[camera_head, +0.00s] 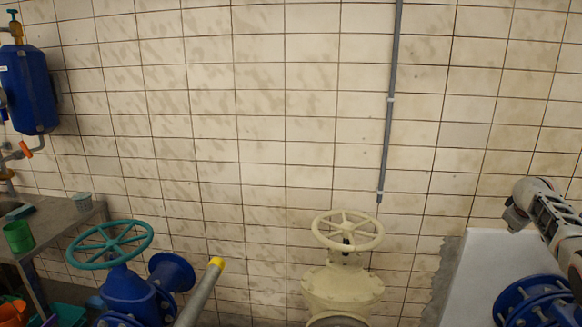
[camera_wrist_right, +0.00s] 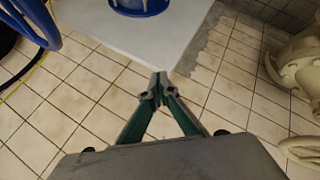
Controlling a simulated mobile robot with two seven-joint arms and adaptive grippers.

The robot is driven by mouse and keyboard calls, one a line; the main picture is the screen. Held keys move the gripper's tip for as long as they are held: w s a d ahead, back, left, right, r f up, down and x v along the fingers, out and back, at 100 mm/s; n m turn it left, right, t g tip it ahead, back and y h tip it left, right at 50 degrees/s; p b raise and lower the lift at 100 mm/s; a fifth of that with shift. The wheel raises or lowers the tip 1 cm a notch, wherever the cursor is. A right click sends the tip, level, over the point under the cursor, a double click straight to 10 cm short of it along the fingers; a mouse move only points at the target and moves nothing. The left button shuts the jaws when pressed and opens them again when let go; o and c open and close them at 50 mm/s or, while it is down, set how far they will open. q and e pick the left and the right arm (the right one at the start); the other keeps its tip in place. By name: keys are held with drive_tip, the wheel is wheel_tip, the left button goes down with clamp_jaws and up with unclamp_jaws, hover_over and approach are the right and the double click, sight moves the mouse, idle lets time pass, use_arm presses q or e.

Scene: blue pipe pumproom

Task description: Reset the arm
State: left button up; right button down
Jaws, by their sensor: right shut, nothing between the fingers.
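My right gripper (camera_wrist_right: 160,88) shows in the right wrist view with its green fingers closed together at the tips, and nothing is between them. In the head view my right arm (camera_head: 555,222) comes in at the right edge, above a white block, with its dark end bent down to the left. The fingers cannot be made out clearly there. My left arm and left gripper are not in view.
A cream handwheel valve (camera_head: 345,285) stands at centre, with a teal handwheel (camera_head: 148,238) to its left. A yellow-tipped grey bar (camera_head: 197,298) rises between them. The white block (camera_head: 470,280) stands at right beside a blue flange (camera_head: 535,303). A table (camera_head: 60,222) stands left.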

drive_tip(key=s+d, duration=0.3)
drive_tip(key=d, duration=0.3)
drive_tip(key=s+a+f+n+h, duration=0.15)
drive_tip(key=a+f, duration=0.25)
drive_tip(key=f, duration=1)
drive_tip(key=s+a+f+n+t+y, duration=0.3)
drive_tip(key=s+a+f, duration=0.9)
drive_tip(key=a+f, duration=0.3)
drive_tip(key=s+a+f+n+y, duration=0.1)
drive_tip(key=s+a+f+y, duration=0.2)
drive_tip(key=s+a, duration=1)
drive_tip(key=s+a+f+n+y, duration=0.1)
drive_tip(key=s+a+f+y, duration=0.15)
drive_tip(key=s+a, duration=1)
drive_tip(key=s+a+m, duration=0.2)
drive_tip(key=a+m, duration=0.3)
drive_tip(key=a, duration=0.6)
drive_tip(key=shift+s+a+m+t+y, duration=0.25)
drive_tip(key=shift+a+m+t+y, duration=0.05)
drive_tip(key=shift+a+m+t, duration=0.1)
drive_tip(key=shift+r, duration=0.1)
